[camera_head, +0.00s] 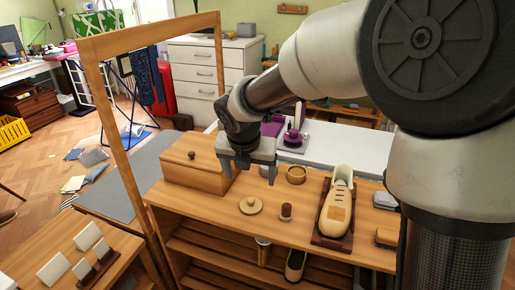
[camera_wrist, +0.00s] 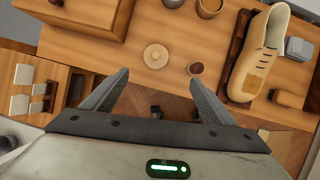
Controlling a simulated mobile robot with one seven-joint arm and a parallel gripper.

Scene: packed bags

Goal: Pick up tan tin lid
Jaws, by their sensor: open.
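The tan tin lid (camera_head: 250,205) is a flat round disc with a small knob. It lies on the wooden bench top (camera_head: 223,217), between the wooden box and a small brown-topped peg. It also shows in the wrist view (camera_wrist: 155,56), beyond my fingertips and between their lines. My gripper (camera_head: 250,176) hangs above the bench, behind and above the lid in the head view. Its two fingers are spread apart with nothing between them, as the wrist view (camera_wrist: 157,78) shows. The lid is fully visible and apart from the fingers.
A wooden box (camera_head: 195,165) stands left of the lid. A small brown peg (camera_head: 286,212) stands close on its right. A round wooden bowl (camera_head: 296,174) is behind. A tan shoe (camera_head: 336,212) on a dark stand, a brush (camera_head: 386,238) and a grey block (camera_head: 385,200) are further right.

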